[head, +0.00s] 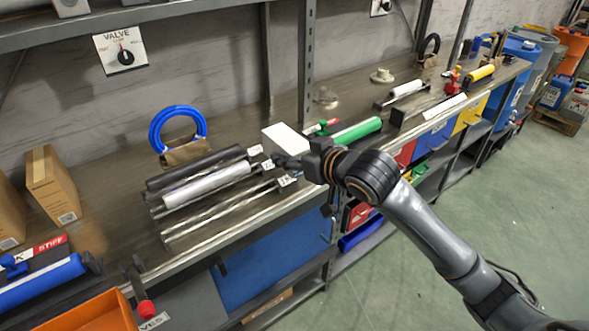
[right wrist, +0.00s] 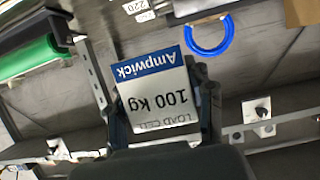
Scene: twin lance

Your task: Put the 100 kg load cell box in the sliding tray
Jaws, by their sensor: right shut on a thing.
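The load cell box is white with a blue "Ampwick" band and "100 kg" lettering, upside down in the right wrist view (right wrist: 158,88). In the head view the white box (head: 285,139) is at the end of my right arm, over the bench. My right gripper (head: 293,163) is shut on it, with a finger along each side in the right wrist view. Whether the box touches the bench is not clear. Beside it are labelled slide rails with a black roller (head: 195,168), a silver roller (head: 207,184) and bare rods (head: 218,213). I cannot tell which part is the sliding tray. My left gripper is not in view.
A blue ring (head: 177,127) stands behind the rollers. A green roller (head: 357,131) lies right of the box. Cardboard boxes (head: 53,185) and an orange bin (head: 92,314) are at left. A shelf post (head: 306,65) rises behind.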

